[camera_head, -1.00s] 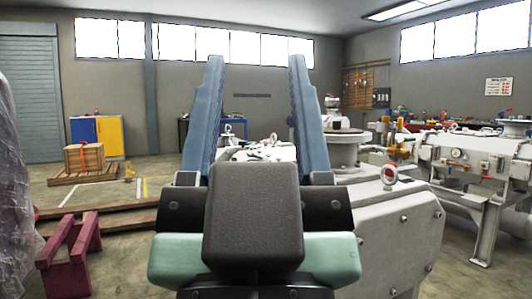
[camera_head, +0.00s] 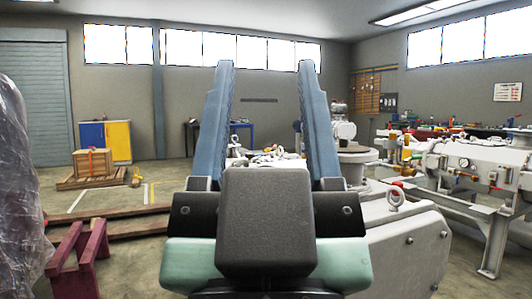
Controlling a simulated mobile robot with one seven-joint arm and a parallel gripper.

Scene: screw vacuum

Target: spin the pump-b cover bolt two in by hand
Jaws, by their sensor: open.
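My gripper (camera_head: 264,70) is open and points away from the camera, its two long blue fingers standing wide apart with nothing between them. Beyond it is a large white pump housing (camera_head: 408,245) with a lifting eye (camera_head: 395,197) on top and bolts on its near face. A round flange (camera_head: 357,157) rises behind the housing. Small pale parts (camera_head: 268,158) lie on a surface seen between the fingers, too small to make out. I cannot tell which part is pump-b, and no cover bolt two can be singled out. My gripper hides part of the housing.
A frame with valves and a gauge (camera_head: 464,163) stands at right. A maroon trestle (camera_head: 78,255) and a plastic-wrapped bulk (camera_head: 20,190) are at left. A wooden crate (camera_head: 93,162) sits on a pallet behind. Open floor lies at mid left.

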